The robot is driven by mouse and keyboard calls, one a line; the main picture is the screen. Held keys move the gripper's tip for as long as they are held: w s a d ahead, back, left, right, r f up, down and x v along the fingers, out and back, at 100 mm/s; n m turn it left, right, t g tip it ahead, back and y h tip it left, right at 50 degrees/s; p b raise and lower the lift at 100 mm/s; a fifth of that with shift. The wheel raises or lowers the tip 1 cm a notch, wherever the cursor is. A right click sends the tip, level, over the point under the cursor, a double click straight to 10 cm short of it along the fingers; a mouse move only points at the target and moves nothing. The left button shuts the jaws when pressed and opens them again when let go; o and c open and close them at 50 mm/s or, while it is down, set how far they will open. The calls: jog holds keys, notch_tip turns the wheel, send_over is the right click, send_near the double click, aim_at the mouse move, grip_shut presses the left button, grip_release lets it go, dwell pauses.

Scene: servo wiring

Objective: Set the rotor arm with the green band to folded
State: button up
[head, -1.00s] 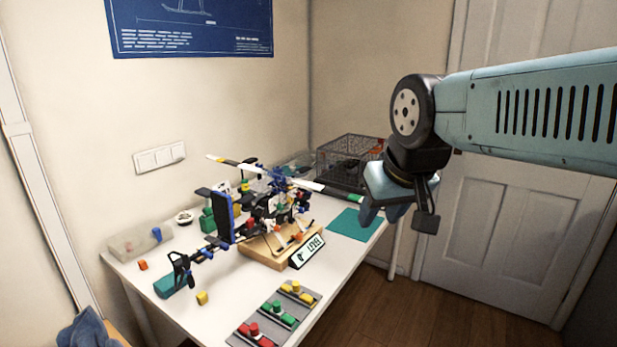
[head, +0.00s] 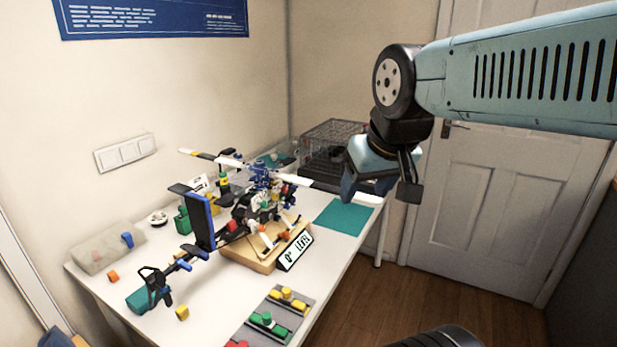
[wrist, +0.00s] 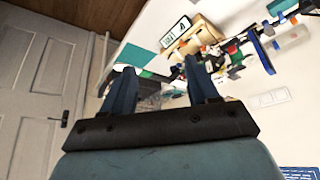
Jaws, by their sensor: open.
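A model helicopter stands on a wooden base (head: 252,262) on the white table, its rotor hub (head: 262,176) on top. One white rotor arm (head: 310,185) reaches right from the hub towards my gripper (head: 366,192). In the wrist view a green band (wrist: 148,74) shows between my fingertips' sides of the picture. Another rotor arm, with a yellow band (head: 203,156), points back left. My gripper (wrist: 157,72) is open and empty, with both blue fingers apart. In the head view it overlaps the outer end of the right-hand rotor arm; I cannot tell whether it touches it.
A sign reading level (head: 296,250) leans at the base's front. A wire basket (head: 335,140) stands at the back right. A teal mat (head: 343,217) lies below the rotor arm. Coloured blocks on a grey strip (head: 252,329) sit at the front edge. A plastic box (head: 105,248) is at the left.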

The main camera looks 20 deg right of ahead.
jog(key=w+r+n+g, duration=0.2)
jog(key=w, duration=0.5)
jog(key=w+r+n+g, duration=0.1)
jog(key=w+r+n, duration=0.2)
jog(key=w, duration=0.4)
jog(key=n+g, duration=0.3)
jog(key=n, duration=0.1)
send_near(317, 184)
notch_tip(317, 184, down, 8)
jog(key=shift+s+r, duration=0.1)
jog(key=shift+s, duration=0.05)
jog(key=shift+c, duration=0.4)
grip_shut()
